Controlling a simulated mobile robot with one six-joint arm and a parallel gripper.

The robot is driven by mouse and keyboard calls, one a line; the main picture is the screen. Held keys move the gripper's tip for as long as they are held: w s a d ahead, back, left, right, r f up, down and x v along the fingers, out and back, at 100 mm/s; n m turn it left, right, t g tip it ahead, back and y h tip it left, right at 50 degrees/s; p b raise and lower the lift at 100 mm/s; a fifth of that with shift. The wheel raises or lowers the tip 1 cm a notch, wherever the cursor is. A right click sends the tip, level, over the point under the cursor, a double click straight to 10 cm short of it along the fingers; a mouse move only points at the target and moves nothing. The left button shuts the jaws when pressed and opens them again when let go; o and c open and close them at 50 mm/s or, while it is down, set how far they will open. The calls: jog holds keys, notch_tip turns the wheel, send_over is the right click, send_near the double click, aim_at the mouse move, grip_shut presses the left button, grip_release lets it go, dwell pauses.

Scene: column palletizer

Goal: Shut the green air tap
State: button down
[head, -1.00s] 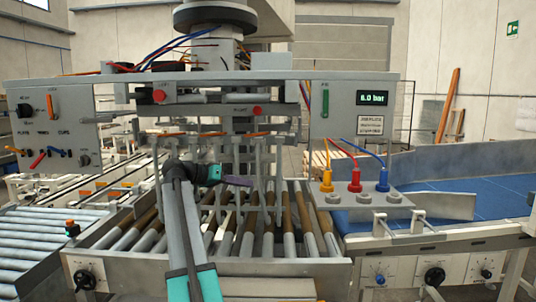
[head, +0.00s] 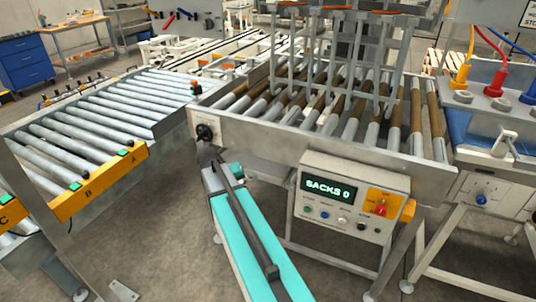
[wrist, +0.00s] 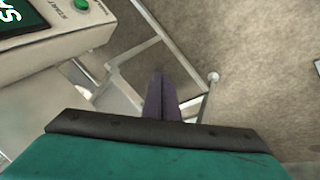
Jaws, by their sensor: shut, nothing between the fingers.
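The green air tap is not in view in either current picture; only the lower edge of the grey panel (head: 468,12) that carried it shows at the top right of the head view. My gripper (wrist: 160,80) shows in the wrist view as two dark purple fingers pressed together, with nothing between them. They hang over the floor and a metal frame, beside the control box (wrist: 70,30). In the head view my gripper is hidden; only my turquoise arm link shows.
The control box (head: 350,205) reads "SACKS 0" and has a red switch on a yellow plate (head: 384,203). The roller bed (head: 330,145) stands above it. A roller conveyor (head: 85,130) lies to the left. Coloured plugs (head: 493,82) stand at the right. The floor shows bare between the frames.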

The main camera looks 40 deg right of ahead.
jog(key=s+a+f+n+y, duration=0.1)
jog(key=s+a+f+n, duration=0.1)
jog(key=s+a+f, duration=0.35)
jog(key=s+a+f+n+g+y, duration=0.1)
jog(key=s+a+f+y, duration=0.1)
jog(key=a+f, duration=0.65)
jog(key=s+a+f+n+y, duration=0.15)
jog(key=s+a+f, duration=0.3)
jog(key=a, duration=0.45)
jog(key=s+a+f+g, duration=0.2)
jog(key=s+f, duration=0.5)
jog(key=s, duration=0.4)
jog(key=s+a+f+g, duration=0.2)
jog(key=s+f, duration=0.5)
jog(key=s, duration=0.5)
jog(key=shift+s+a+f+n+g+y, duration=0.25)
jog(key=shift+f+n+g+y, duration=0.15)
jog(key=shift+n+g+y, duration=0.1)
jog(key=shift+s, duration=0.1)
